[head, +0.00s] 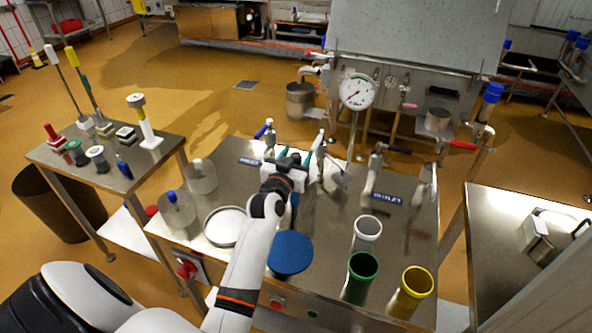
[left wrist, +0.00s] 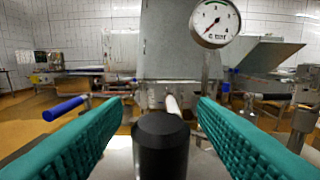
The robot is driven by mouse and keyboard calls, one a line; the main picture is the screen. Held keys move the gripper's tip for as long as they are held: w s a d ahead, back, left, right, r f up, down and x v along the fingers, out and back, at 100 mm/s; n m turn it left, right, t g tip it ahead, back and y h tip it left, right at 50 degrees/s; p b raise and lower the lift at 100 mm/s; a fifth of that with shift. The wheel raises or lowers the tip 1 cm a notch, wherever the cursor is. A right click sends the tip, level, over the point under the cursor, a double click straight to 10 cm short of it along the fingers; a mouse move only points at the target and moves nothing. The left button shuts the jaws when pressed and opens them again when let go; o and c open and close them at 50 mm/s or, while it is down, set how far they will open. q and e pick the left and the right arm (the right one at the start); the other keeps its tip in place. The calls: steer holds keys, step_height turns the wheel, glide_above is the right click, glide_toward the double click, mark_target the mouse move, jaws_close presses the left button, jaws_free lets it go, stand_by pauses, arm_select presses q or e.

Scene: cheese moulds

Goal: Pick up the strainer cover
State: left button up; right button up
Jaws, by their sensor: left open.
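My left gripper (head: 298,160) is over the middle of the steel table, pointing away from me. Its green-padded jaws are open in the left wrist view (left wrist: 160,125), with a black knob (left wrist: 160,140) on a pale rod between them, apart from both pads. I cannot tell for certain which part is the strainer cover; the gripper and wrist hide some of the fittings there. A blue disc (head: 290,253) and a shallow round steel dish (head: 226,226) lie on the table nearer me. My right gripper is not in view.
A pressure gauge (head: 357,92) stands just beyond the gripper. An outlet fitting (head: 373,178) is to its right. White (head: 367,232), green (head: 362,270) and yellow (head: 413,285) moulds stand at the front right. Clear cylinders (head: 177,210) stand left. A side table (head: 72,158) holds brushes.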

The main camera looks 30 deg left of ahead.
arm_select(q)
jaws_close()
steer(key=shift+r, duration=0.2)
